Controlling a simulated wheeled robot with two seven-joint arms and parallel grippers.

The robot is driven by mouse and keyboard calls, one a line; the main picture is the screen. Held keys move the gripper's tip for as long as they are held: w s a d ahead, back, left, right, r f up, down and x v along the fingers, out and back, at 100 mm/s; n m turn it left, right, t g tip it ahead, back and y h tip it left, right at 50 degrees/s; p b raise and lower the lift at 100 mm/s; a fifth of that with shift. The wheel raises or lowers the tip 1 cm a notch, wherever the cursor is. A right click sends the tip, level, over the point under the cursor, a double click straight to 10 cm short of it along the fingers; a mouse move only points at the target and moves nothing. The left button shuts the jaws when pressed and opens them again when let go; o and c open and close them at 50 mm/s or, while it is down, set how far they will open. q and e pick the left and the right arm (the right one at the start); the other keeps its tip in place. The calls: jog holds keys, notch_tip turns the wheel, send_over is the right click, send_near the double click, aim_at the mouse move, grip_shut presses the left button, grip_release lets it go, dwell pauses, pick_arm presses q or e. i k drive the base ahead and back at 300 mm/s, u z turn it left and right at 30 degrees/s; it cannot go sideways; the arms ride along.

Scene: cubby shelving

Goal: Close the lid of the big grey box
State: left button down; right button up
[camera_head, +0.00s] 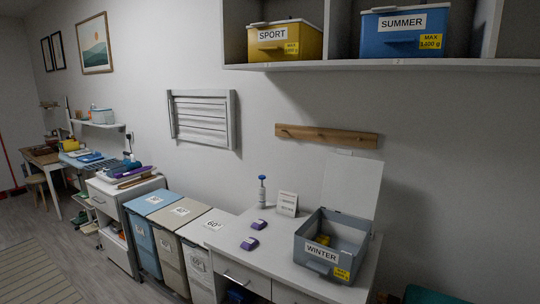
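The big grey box (312,250) labelled WINTER stands on the white counter at the lower right. A yellow MAX tag is on its front. Its pale lid (352,182) stands up along the back side, raised near the wall, so the box is open at the top. A small yellow thing (322,239) lies inside the box; the rest of the inside is dark. Neither of my grippers shows in this view.
Two purple items (254,234), a blue-topped bottle (262,190) and a small sign (287,203) stand left of the box. A shelf (400,66) with a yellow box (285,42) and blue box (403,32) hangs above.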

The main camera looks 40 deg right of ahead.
aim_at(352, 184)
jog(key=u, duration=0.05)
jog(key=i, duration=1.55)
jog(key=z, duration=2.3)
